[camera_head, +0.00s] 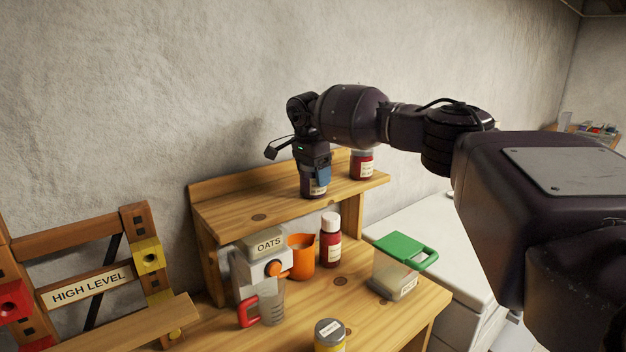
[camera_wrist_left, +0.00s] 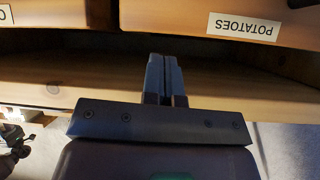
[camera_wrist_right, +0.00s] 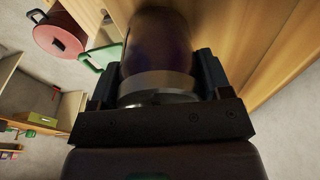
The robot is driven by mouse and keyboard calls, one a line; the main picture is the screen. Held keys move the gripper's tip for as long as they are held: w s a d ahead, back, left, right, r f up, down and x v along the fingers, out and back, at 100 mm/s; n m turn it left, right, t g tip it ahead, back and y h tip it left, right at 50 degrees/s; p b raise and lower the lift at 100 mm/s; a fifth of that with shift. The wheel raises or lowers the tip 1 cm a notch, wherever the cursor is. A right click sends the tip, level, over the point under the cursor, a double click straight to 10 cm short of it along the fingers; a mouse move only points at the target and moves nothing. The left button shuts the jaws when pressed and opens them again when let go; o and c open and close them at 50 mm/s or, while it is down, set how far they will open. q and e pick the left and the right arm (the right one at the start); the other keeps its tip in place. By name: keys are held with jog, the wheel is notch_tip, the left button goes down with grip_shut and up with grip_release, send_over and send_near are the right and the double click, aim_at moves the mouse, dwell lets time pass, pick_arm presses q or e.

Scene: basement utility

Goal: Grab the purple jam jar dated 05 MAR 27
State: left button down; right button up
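A dark purple jar (camera_head: 308,191) with a pale label stands on the upper wooden shelf; the label is too small to read. My right gripper (camera_head: 314,176) comes down over it from above. In the right wrist view the purple jar (camera_wrist_right: 160,45) and its metal lid lie between the fingers of the right gripper (camera_wrist_right: 158,80), which appear to touch the lid on both sides. A red jar (camera_head: 361,166) with a pale label stands to the right on the same shelf. My left gripper (camera_wrist_left: 165,78) is shut and empty, and is out of the head view.
The upper shelf (camera_head: 250,205) stands on a wooden bench (camera_head: 355,315). Below are an OATS container (camera_head: 268,243), an orange cup (camera_head: 301,262), a red bottle (camera_head: 331,243), a green-lidded box (camera_head: 398,262) and a lidded jar (camera_head: 330,333). A wall is close behind.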

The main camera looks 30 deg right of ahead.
jog(key=c, duration=0.7)
jog(key=shift+o, duration=0.2)
jog(key=shift+r, duration=0.1)
jog(key=shift+r, duration=0.1)
